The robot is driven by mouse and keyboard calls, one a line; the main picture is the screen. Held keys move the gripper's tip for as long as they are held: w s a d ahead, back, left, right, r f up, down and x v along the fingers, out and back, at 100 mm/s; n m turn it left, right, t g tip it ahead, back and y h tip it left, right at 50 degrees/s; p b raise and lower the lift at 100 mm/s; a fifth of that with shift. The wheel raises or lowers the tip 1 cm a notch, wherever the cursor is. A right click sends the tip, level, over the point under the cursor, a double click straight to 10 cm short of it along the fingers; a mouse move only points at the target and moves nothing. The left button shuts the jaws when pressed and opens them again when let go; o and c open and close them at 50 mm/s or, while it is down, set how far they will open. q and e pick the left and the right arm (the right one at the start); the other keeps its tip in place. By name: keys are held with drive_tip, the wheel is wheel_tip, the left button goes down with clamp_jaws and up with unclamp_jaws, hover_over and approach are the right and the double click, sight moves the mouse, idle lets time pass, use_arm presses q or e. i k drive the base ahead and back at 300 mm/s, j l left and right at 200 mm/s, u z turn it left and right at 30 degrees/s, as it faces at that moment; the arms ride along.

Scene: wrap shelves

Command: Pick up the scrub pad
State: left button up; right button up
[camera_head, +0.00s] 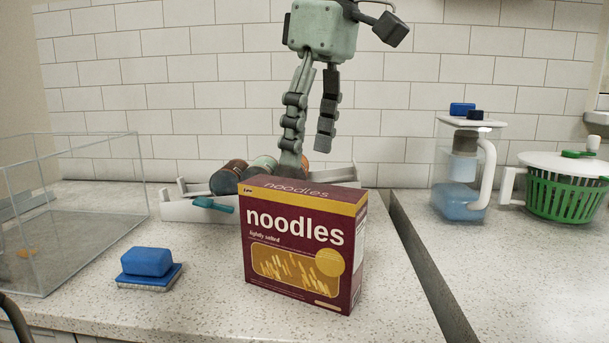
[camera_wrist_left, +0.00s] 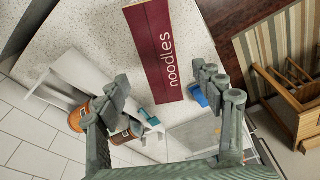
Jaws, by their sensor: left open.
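The scrub pad (camera_head: 147,262), a blue block with a wider blue base and a pale underside, lies on the speckled counter left of the noodles box. In the left wrist view a blue piece that looks like the pad (camera_wrist_left: 198,96) shows partly behind a finger. My left gripper (camera_head: 308,147) is open and empty, its fingers pointing down above and behind the noodles box. It is to the right of the pad and well above it. In the wrist view its fingers (camera_wrist_left: 165,85) are spread wide. My right gripper is not in view.
The noodles box (camera_head: 300,245) stands upright right of the pad. A clear glass bin (camera_head: 95,165) is at left. Behind the box, a white tray (camera_head: 182,211) holds jars and a teal utensil. Water pitcher (camera_head: 460,180) and green salad spinner (camera_head: 565,190) stand right of a dark counter gap.

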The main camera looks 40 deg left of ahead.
sight(146, 268)
drive_tip(key=u, duration=1.9)
drive_tip(key=k+j, duration=0.1)
drive_tip(key=k, duration=0.05)
